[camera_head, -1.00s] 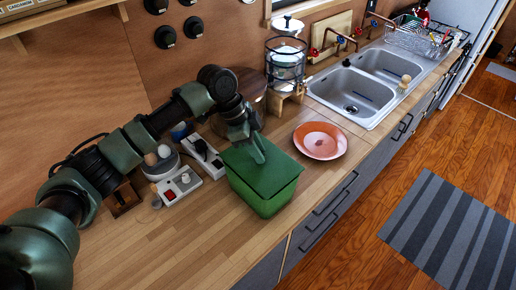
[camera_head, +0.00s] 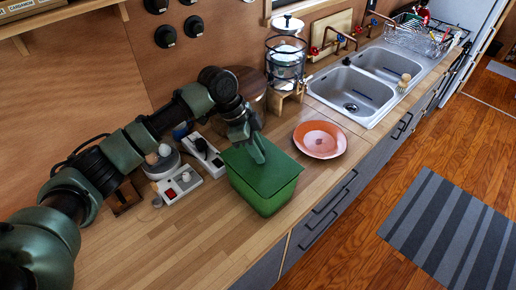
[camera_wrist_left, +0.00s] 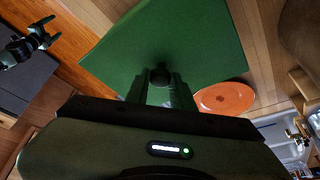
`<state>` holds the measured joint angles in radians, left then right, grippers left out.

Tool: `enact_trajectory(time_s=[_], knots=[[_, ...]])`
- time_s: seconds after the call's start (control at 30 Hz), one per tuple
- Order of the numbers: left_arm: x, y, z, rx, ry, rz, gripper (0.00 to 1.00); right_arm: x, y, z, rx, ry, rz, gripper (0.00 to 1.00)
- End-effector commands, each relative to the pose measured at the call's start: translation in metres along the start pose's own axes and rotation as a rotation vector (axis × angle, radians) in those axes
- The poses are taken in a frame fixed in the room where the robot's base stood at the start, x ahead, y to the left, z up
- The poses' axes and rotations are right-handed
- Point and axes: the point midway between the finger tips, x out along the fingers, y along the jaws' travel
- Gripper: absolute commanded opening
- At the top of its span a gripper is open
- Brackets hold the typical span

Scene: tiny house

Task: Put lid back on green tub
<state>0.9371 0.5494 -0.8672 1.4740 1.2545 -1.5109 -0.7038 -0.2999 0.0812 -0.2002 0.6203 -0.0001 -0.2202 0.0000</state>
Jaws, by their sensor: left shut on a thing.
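The green tub (camera_head: 270,203) stands on the wooden counter. Its flat dark green lid (camera_head: 278,176) lies over the tub's opening, roughly lined up with the rim; I cannot tell whether it is fully seated. My left gripper (camera_head: 260,158) reaches down from above, shut on the lid's small knob. In the left wrist view the dark round knob (camera_wrist_left: 160,76) sits between the fingers, and the lid (camera_wrist_left: 190,40) hides the tub. My right gripper (camera_wrist_left: 46,32) shows at the upper left of the left wrist view, away from the tub, its fingers apart and empty.
An orange plate (camera_head: 320,140) lies right of the tub. A white device with a red button (camera_head: 180,186) and other small items stand to the left. A glass dispenser (camera_head: 286,60) stands behind, near the double sink (camera_head: 352,92). The front left counter is clear.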

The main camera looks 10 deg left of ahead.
Motion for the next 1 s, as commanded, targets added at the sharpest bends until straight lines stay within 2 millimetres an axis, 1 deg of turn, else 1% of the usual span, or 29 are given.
enact_trajectory(time_s=[0.37,0.8,1.0], knots=[[-0.0002,-0.0002,-0.0003,0.0,0.001,-0.001,0.0,-0.0001,0.0,-0.0001,0.001,0.0,0.0,0.75],[-0.0006,-0.0005,-0.0006,0.0,0.001,-0.001,0.0,-0.0078,-0.0002,-0.0008,0.001,0.0,0.0,0.75],[0.0002,-0.0006,-0.0002,0.0,0.001,-0.001,0.0,-0.0074,-0.0009,-0.0009,0.001,0.0,-0.001,0.75]])
